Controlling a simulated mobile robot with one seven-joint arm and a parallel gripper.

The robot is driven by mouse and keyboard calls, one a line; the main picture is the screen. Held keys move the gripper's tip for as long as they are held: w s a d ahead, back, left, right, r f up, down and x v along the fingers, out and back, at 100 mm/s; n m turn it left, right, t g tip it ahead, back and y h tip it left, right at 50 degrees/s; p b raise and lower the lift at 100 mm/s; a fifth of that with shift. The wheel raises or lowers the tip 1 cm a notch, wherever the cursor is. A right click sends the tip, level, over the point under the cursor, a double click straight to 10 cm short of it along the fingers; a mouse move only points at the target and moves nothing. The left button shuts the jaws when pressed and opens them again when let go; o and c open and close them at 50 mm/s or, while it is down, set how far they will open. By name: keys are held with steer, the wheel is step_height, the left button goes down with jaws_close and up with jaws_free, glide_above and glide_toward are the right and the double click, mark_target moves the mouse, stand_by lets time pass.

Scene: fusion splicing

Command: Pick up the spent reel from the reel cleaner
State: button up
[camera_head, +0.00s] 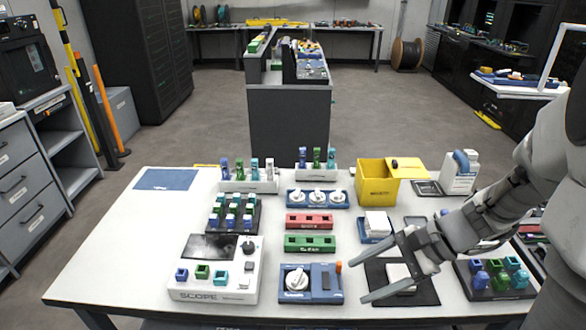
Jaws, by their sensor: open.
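A blue unit (325,290) at the front middle of the white table looks like the reel cleaner; its label is too small to read. A round white piece (297,280), which may be the spent reel, sits in its left part. An orange peg stands at its right edge. My gripper (358,280) reaches in from the right, its two fingers apart and pointing left. The fingers are just right of the blue unit, over a dark mat (425,297), with nothing seen held between them.
A white SCOPE box (213,290) stands to the left. Red (309,221) and green (310,243) racks and a blue tray of white discs (318,199) lie behind. A yellow bin (377,184) stands at the back right.

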steer(key=w+d+f+m+t+y+b, duration=0.2)
steer(key=w+d+f+m+t+y, duration=0.15)
steer(key=f+m, duration=0.45)
steer(key=b, duration=0.3)
glide_toward(300, 276)
steer(key=a, duration=0.1)
steer(key=f, duration=0.1)
steer(key=a+f, duration=0.1)
steer(key=shift+w+a+f+t, duration=0.1)
steer(key=shift+w+a+t, duration=0.15)
steer(key=shift+a, duration=0.05)
steer(key=shift+r+b+x, duration=0.2)
steer(key=shift+x, duration=1.3)
steer(key=shift+r+b+x, duration=0.15)
steer(key=shift+x, duration=1.4)
steer(key=shift+w, duration=0.15)
steer(key=c, duration=1.1)
steer(key=shift+c, duration=0.2)
steer(key=shift+r, duration=0.1)
